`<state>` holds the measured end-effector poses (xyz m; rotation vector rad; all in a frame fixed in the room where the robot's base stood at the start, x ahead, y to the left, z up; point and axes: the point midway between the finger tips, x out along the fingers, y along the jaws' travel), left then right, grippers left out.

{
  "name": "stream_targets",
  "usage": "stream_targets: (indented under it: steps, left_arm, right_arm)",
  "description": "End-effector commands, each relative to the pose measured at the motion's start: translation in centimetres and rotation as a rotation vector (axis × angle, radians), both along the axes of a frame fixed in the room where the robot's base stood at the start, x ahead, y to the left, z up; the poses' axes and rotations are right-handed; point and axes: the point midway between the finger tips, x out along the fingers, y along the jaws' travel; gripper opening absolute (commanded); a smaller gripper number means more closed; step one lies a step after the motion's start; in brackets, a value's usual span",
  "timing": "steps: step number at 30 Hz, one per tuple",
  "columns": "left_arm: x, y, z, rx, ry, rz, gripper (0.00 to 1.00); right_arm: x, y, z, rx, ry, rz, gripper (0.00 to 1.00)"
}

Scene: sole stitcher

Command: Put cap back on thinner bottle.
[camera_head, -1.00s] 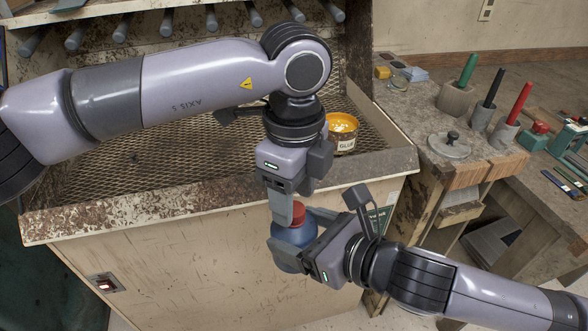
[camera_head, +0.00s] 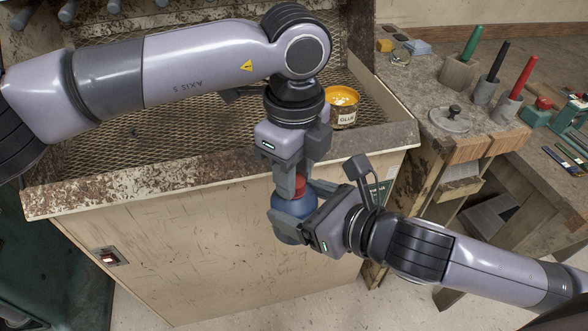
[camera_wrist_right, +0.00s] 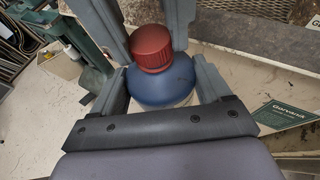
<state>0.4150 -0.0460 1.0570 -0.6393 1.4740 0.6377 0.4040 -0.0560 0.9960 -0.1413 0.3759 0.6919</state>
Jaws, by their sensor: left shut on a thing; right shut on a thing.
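The thinner bottle (camera_head: 290,224) is blue and upright in front of the bench. It also shows in the right wrist view (camera_wrist_right: 160,84). My right gripper (camera_head: 300,228) is shut on its body, with one finger on each side in the wrist view (camera_wrist_right: 160,92). The red cap (camera_wrist_right: 150,50) is at the top of the bottle, over its neck; I cannot tell whether it is threaded on. In the head view the cap (camera_head: 300,185) is partly hidden. My left gripper (camera_head: 289,183) points down from above and is shut on the cap.
A mesh-topped bench (camera_head: 150,176) with a worn front edge is just behind the grippers. A yellow glue tin (camera_head: 343,108) stands on it. A side worktable (camera_head: 425,90) holds a lidded disc (camera_head: 450,118) and colored-handled tools in blocks. The floor in front is clear.

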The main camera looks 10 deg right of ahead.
Motion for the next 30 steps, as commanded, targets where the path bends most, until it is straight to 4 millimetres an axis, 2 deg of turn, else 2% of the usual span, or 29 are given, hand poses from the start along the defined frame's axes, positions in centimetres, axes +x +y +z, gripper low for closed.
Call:
stream_targets:
  steps: [30]
  left_arm:
    - [-0.03, -0.06, -0.09, 0.003, -0.002, -1.663, 0.00]
  right_arm:
    - [-0.01, 0.03, 0.05, 0.000, -0.001, 0.001, 0.00]
